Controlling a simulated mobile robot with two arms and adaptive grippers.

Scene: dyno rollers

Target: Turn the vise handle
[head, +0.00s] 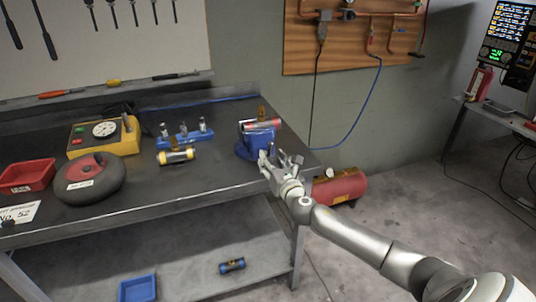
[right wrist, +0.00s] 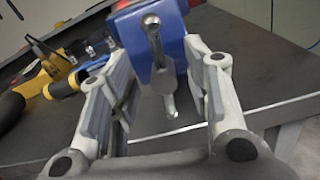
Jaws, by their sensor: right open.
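The blue vise (head: 245,150) stands at the right end of the workbench, with a red cylinder (head: 264,125) at its top. It also shows in the right wrist view (right wrist: 182,52). The metal vise handle (right wrist: 157,55) hangs down across the vise front, slightly tilted. My right gripper (head: 281,160) is open in front of the vise. In the right wrist view its fingers (right wrist: 158,62) stand on either side of the handle, apart from it. My left gripper is not in view.
On the bench (head: 215,178) are a yellow-and-black roller (head: 176,156), a blue holder (head: 184,139), a yellow gauge box (head: 105,137), a dark wheel (head: 90,182) and a red bin (head: 27,176). A red tank (head: 342,187) stands on the floor at right.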

